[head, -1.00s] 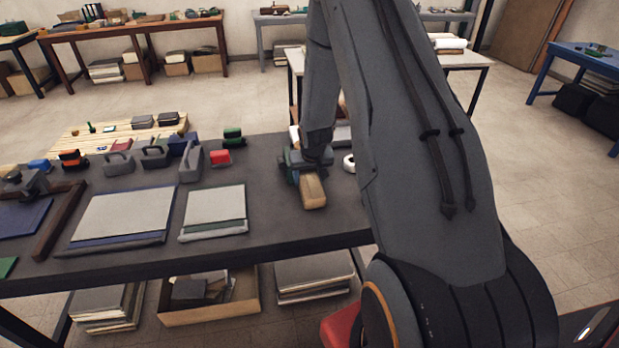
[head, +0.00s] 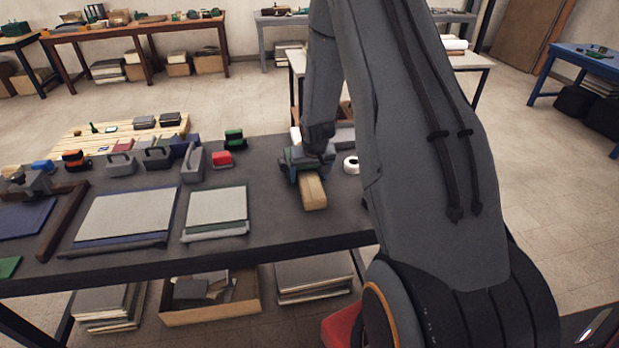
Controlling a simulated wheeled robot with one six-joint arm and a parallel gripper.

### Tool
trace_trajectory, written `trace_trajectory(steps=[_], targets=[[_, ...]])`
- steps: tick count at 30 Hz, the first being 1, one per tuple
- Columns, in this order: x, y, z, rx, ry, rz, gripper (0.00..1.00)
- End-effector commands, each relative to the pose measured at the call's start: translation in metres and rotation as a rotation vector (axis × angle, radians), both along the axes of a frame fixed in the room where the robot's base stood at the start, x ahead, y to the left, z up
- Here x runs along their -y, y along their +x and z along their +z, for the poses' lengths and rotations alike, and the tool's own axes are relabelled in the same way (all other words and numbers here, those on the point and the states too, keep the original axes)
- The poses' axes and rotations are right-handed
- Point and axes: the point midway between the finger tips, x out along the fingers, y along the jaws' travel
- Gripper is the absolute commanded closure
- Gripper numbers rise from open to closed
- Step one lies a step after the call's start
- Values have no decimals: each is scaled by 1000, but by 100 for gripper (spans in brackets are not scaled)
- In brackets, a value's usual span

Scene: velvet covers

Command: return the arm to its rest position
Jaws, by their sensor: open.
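My arm reaches from the lower right up and back down to the dark work table (head: 275,225). My gripper (head: 306,166) is low over the table's right part, at the rear end of a tan block (head: 313,192). The jaws are open. My wrist hides part of the gripper, and I cannot tell whether the jaws touch the block. The block lies on the table.
A white roll (head: 351,165) lies right of my gripper. Two covered flat pads, one with a blue edge (head: 122,217) and one with a green edge (head: 216,212), lie left.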

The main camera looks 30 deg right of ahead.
Motion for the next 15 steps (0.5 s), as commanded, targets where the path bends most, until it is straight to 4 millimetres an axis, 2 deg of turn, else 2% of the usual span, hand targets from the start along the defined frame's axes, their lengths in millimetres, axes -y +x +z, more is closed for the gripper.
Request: trace_trajectory(steps=[1, 6, 15], targets=[[-1, -5, 12, 0, 0, 1, 24], [-4, -14, 34, -1, 1, -1, 24], [-5, -19, 43, -3, 1, -1, 24]])
